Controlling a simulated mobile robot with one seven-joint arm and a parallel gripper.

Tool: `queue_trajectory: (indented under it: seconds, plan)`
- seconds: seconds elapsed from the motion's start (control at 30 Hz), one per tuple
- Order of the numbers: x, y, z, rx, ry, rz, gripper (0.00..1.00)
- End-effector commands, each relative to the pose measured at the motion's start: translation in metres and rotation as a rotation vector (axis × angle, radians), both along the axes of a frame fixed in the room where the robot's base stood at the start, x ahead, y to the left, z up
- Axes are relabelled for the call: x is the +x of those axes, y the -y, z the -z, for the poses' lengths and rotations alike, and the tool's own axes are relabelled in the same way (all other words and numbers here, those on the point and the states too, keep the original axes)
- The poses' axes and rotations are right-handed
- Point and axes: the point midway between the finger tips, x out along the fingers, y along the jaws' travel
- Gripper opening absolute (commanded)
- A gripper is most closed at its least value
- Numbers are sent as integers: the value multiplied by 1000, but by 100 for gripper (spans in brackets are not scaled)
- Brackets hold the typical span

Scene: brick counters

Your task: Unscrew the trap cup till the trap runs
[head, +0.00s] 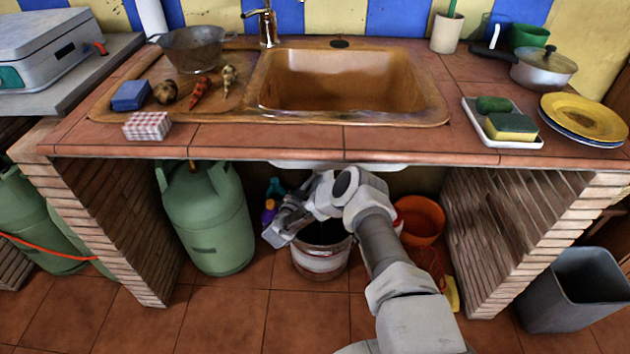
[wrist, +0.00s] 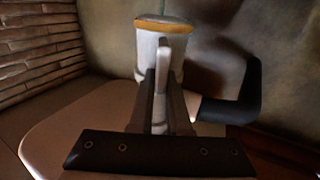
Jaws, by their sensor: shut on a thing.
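The trap cup (wrist: 145,52) is a whitish cylinder with an orange-yellow ring round its top end in the wrist view. My gripper (wrist: 161,68) reaches up to it; its narrow fingers are close together and shut on the cup, covering its middle. A black bent pipe (wrist: 240,95) stands to the right of the cup. The trap is hidden there behind my arm and the counter. I cannot make out any running water.
A green gas bottle (head: 208,218) stands left of the bucket. Bottles (head: 270,210) stand behind my gripper, and an orange bucket (head: 420,215) is at the right. Brick walls (head: 120,220) close both sides. The sink (head: 345,80) is above.

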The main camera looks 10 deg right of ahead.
Motion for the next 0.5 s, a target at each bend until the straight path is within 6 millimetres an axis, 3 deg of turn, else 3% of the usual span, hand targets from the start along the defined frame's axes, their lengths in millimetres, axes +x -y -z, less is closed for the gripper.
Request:
queue_trajectory:
  seconds: [0.3,0.33,0.5]
  plan:
    - [1,1,-2,1,4,1,0]
    - [1,1,-2,1,4,1,17]
    - [1,0,-2,0,4,0,45]
